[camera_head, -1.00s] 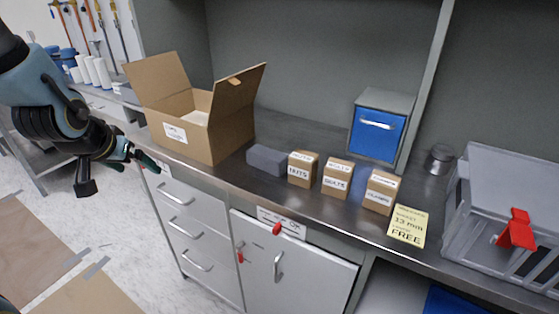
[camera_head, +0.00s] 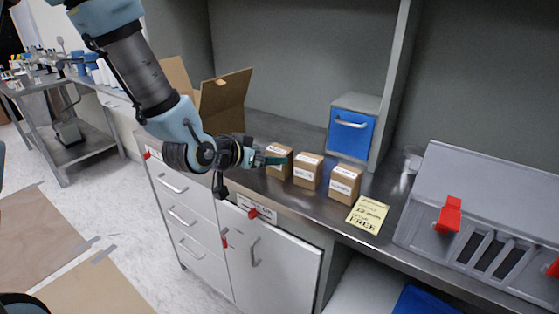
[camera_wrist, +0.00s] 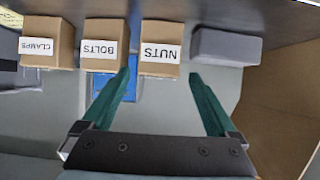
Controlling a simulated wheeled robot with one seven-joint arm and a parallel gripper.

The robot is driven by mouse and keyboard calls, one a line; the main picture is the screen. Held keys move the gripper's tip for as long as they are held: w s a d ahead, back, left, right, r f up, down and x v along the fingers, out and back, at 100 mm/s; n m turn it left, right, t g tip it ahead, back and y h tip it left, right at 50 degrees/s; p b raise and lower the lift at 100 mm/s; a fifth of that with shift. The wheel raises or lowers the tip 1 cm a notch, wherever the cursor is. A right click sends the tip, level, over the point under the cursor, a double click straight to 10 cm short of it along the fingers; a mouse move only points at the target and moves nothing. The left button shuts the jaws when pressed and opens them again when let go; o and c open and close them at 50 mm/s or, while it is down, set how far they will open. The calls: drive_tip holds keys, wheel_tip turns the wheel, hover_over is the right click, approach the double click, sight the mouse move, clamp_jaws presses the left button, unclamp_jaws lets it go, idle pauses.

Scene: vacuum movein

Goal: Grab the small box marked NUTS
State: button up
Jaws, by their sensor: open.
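The small brown box marked NUTS (camera_wrist: 160,50) stands on the steel counter. In the wrist view its label is upside down, and it lies ahead of and between the two green fingers of my gripper (camera_wrist: 160,78). The fingers are spread, with nothing between them near the palm. In the head view my gripper (camera_head: 275,155) is at the NUTS box (camera_head: 280,168), overlapping its left side. I cannot tell whether a finger touches it.
The BOLTS box (camera_wrist: 101,45) and CLAMPS box (camera_wrist: 47,43) stand beside it, BOLTS close to one finger. A grey block (camera_wrist: 226,47) is on the other side. An open carton (camera_head: 225,105), a blue-fronted drawer unit (camera_head: 350,133) and a grey bin (camera_head: 480,200) are on the counter.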

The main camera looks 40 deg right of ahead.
sight(274, 155)
drive_tip(key=shift+p+x, duration=0.95)
drive_tip(key=shift+x, duration=1.6)
drive_tip(key=shift+r, duration=0.1)
drive_tip(key=shift+c, duration=0.3)
drive_tip(key=c, duration=1.3)
